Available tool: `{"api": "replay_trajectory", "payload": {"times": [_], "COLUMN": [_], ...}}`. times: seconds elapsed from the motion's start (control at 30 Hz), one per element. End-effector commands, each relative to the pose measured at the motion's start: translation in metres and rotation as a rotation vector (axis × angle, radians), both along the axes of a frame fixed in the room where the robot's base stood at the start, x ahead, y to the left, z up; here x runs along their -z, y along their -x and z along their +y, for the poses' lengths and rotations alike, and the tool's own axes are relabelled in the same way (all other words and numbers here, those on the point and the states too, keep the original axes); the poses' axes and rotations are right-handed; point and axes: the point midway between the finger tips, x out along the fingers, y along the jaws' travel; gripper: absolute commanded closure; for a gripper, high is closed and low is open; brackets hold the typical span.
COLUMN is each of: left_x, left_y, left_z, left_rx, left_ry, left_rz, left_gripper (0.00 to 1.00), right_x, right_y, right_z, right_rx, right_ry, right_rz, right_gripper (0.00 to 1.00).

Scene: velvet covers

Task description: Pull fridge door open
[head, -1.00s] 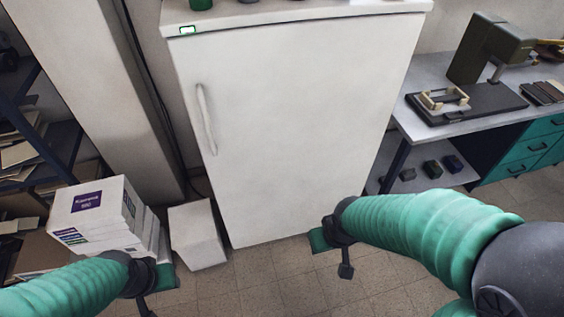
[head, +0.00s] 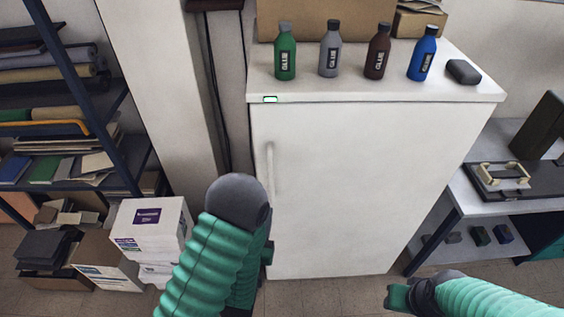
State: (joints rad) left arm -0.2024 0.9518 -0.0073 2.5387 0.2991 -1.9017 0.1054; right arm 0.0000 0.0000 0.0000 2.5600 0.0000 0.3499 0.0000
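The white fridge (head: 345,190) stands in the middle with its door shut. Its slim vertical handle (head: 270,172) is near the door's left edge. My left arm is bent in front of the fridge's lower left side, with its elbow just below and left of the handle. The arm largely hides my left gripper; only dark parts (head: 267,253) show beside the sleeve, and its opening cannot be made out. My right gripper (head: 400,296) is low in front of the fridge's lower right, apart from the door. Its fingers are not clear enough to tell open from shut.
Glue bottles (head: 329,50), a dark block (head: 463,71) and cardboard boxes stand on the fridge top. White boxes (head: 150,228) are stacked left of my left arm, near a blue shelf (head: 108,128). A workbench (head: 470,200) stands at the right.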

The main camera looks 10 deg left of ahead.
Motion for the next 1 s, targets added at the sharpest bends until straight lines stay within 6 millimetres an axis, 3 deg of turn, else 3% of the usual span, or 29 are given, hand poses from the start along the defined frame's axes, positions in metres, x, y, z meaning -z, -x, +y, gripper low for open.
{"api": "replay_trajectory", "payload": {"times": [0.37,0.43,0.8,1.0], "left_x": [0.011,-0.001,-0.002,0.0], "left_y": [-0.029,-0.049,-0.142,-0.166], "left_z": [0.004,0.006,0.014,0.015], "left_rx": [0.0,-0.002,-0.001,0.0], "left_ry": [0.003,0.001,0.0,0.001], "left_rz": [-0.012,-0.008,-0.004,-0.003], "left_gripper": [0.63,0.63,0.63,0.63], "right_x": [0.08,0.064,0.04,0.037], "right_y": [0.0,0.001,0.0,0.0], "right_z": [0.0,0.0,0.0,0.0], "right_rx": [0.0,0.0,0.0,0.0], "right_ry": [0.0,0.0,0.0,0.0], "right_rz": [0.001,0.002,0.0,0.0], "right_gripper": [0.64,0.64,0.64,0.64]}}
